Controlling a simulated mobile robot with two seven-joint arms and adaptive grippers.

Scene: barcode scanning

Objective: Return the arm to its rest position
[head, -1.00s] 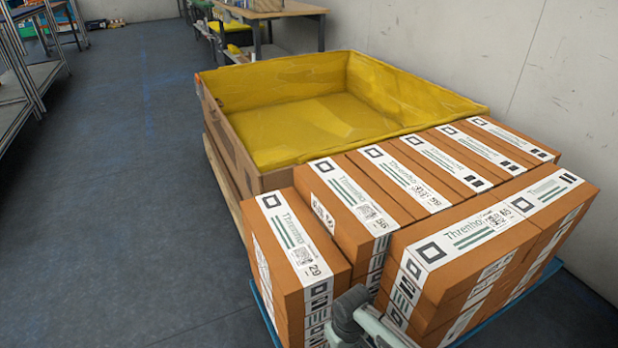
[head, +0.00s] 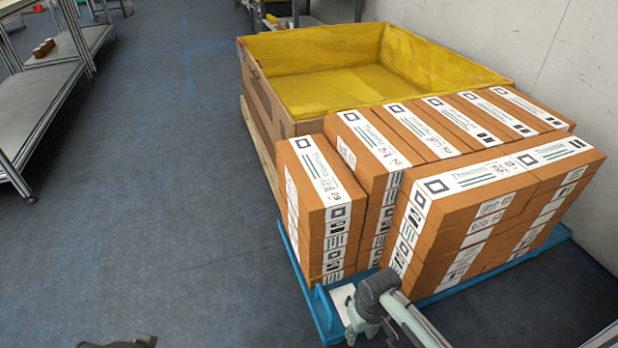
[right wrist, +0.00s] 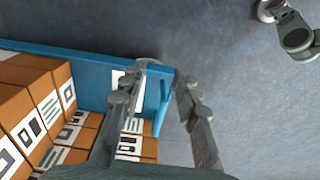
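My right arm (head: 412,321) comes in at the bottom right of the head view. My right gripper (head: 362,327) hangs at its end, beside the front edge of the blue pallet (head: 321,312). In the right wrist view the two fingers of the right gripper (right wrist: 163,72) stand apart with nothing held between them. The pallet's blue edge and the floor show beyond them. A dark part that looks like my left arm (head: 120,342) just shows at the bottom left of the head view; its gripper is not visible there.
Stacked orange-brown boxes (head: 470,205) with white labels fill the pallet close to my right gripper. A yellow-lined crate (head: 340,82) stands behind them. Metal shelving (head: 45,100) is at the left. The floor (head: 180,200) between is clear.

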